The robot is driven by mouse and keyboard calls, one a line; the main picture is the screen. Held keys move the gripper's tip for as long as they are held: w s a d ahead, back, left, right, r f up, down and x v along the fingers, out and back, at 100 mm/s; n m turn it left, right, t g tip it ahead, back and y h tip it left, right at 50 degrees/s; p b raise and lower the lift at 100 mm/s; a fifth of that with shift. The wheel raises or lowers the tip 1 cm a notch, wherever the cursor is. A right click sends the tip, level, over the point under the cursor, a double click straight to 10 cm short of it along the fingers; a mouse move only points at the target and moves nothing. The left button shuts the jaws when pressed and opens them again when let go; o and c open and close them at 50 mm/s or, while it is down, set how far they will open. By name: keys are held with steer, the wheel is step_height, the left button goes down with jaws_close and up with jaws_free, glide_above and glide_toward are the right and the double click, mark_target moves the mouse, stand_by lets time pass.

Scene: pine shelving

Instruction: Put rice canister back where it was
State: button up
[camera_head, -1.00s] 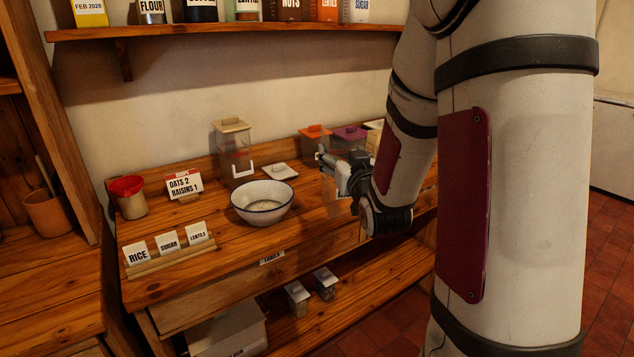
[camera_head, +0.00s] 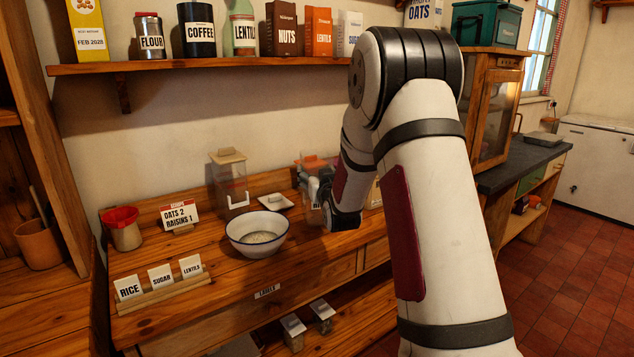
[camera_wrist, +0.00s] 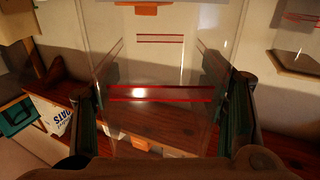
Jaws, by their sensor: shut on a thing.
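My gripper (camera_head: 323,190) is at the right part of the wooden counter, beside the row of lidded canisters. In the wrist view my gripper (camera_wrist: 166,88) is shut on a clear canister (camera_wrist: 160,65) with red lines across its wall. This canister looks empty where I see through it; no name shows on it. In the head view my arm and gripper hide most of it. A clear canister with a beige lid (camera_head: 228,158) stands at the back of the counter. An orange lid (camera_head: 312,162) shows behind my gripper. A RICE card (camera_head: 129,288) stands in the front rack.
A white bowl (camera_head: 257,238) with pale contents stands left of my gripper. A small white dish (camera_head: 276,202) lies behind it. The loaded upper shelf (camera_head: 215,65) runs above.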

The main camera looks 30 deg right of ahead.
steer(key=shift+f, duration=1.1)
steer(key=shift+f, duration=0.15)
steer(key=o, duration=1.9)
